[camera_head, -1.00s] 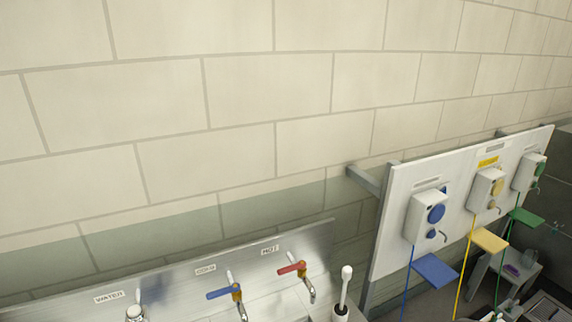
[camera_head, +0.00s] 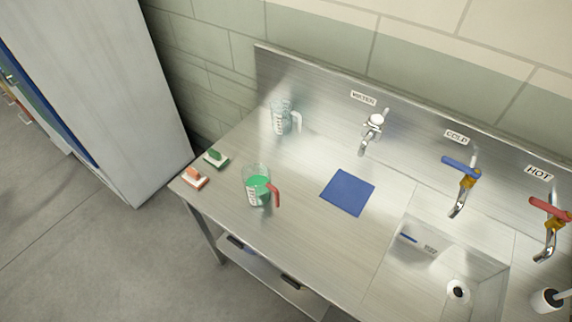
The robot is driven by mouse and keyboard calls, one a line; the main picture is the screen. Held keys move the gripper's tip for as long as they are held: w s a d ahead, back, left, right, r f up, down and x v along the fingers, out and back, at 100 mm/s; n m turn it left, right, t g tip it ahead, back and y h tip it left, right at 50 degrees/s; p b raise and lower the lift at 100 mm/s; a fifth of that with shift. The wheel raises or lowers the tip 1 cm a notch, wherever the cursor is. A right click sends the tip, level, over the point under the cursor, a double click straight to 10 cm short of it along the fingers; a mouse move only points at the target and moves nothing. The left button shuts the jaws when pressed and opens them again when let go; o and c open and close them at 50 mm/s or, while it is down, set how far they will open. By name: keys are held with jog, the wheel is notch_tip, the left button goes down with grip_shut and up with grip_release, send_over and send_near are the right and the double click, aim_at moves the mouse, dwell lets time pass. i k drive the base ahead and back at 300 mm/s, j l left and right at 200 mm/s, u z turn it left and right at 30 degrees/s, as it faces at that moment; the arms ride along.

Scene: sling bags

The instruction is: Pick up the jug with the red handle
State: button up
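The jug with the red handle (camera_head: 257,186) stands upright on the steel counter, left of the middle of the head view. It is clear, holds green contents, and its red handle (camera_head: 275,194) points to the right. A second clear jug with a white handle (camera_head: 284,119) stands behind it, near the backsplash. My gripper is not in view.
A blue mat (camera_head: 348,192) lies right of the jug. Orange (camera_head: 195,177) and green (camera_head: 216,158) brushes lie at the counter's left edge. The water tap (camera_head: 371,132), cold tap (camera_head: 461,185) and sink (camera_head: 440,262) are to the right. A grey cabinet (camera_head: 110,90) stands left, with open floor before it.

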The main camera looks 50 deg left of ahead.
aim_at(256, 178)
jog(key=u, duration=2.4)
jog(key=z, duration=2.95)
jog(key=u, duration=2.95)
jog(key=i+j, duration=0.25)
